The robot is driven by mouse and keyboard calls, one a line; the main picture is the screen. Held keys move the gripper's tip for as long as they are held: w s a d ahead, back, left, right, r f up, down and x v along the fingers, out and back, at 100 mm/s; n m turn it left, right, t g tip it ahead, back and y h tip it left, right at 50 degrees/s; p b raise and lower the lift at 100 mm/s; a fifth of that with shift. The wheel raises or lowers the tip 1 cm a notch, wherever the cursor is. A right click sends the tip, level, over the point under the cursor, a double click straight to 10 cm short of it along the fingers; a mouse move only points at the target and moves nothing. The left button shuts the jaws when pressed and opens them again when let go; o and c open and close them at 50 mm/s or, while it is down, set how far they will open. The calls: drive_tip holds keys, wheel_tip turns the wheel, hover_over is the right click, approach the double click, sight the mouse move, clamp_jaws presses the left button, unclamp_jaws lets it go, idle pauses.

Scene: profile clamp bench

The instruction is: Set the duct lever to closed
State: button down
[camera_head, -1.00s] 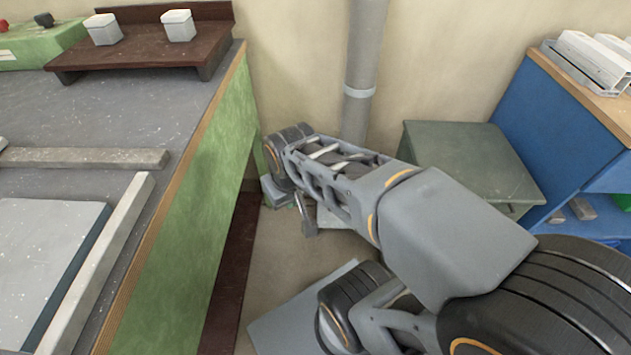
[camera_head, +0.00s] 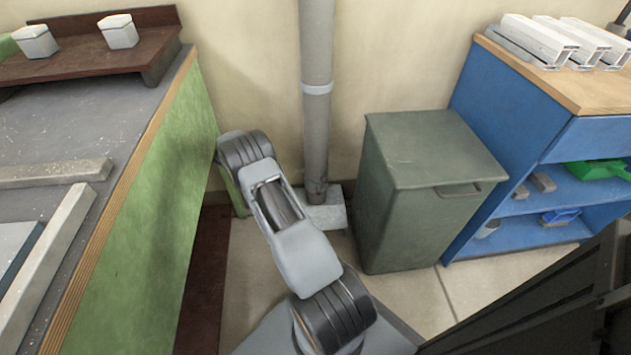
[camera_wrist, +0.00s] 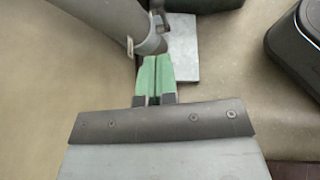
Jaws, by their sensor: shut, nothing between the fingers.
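The duct (camera_head: 317,120) is a grey vertical pipe against the wall with a pale band around it. Its foot meets a light grey block (camera_head: 328,212) on the floor. In the wrist view the duct (camera_wrist: 108,25) comes in from the upper left, and the block (camera_wrist: 185,58) lies right of the fingertips. My gripper (camera_wrist: 155,68) has green fingers, held together and empty, just below the duct's lower end in that picture. A small grey piece (camera_wrist: 159,18) shows beside the duct; I cannot tell whether it is the lever.
A green-sided bench (camera_head: 150,210) stands on the left. A grey-green bin (camera_head: 420,200) stands right of the duct, and a blue shelf unit (camera_head: 500,110) with white profiles (camera_head: 545,40) on top is further right. Some floor is clear before the bin.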

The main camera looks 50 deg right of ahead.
drive_tip(key=s+d+f+n+h+b, duration=0.1)
drive_tip(key=s+d+f+b, duration=0.3)
drive_tip(key=d+f, duration=0.8)
drive_tip(key=shift+s+d+g, duration=0.4)
drive_tip(key=shift+s+d, duration=0.45)
drive_tip(key=shift+s, duration=0.45)
drive_tip(key=shift+r, duration=0.1)
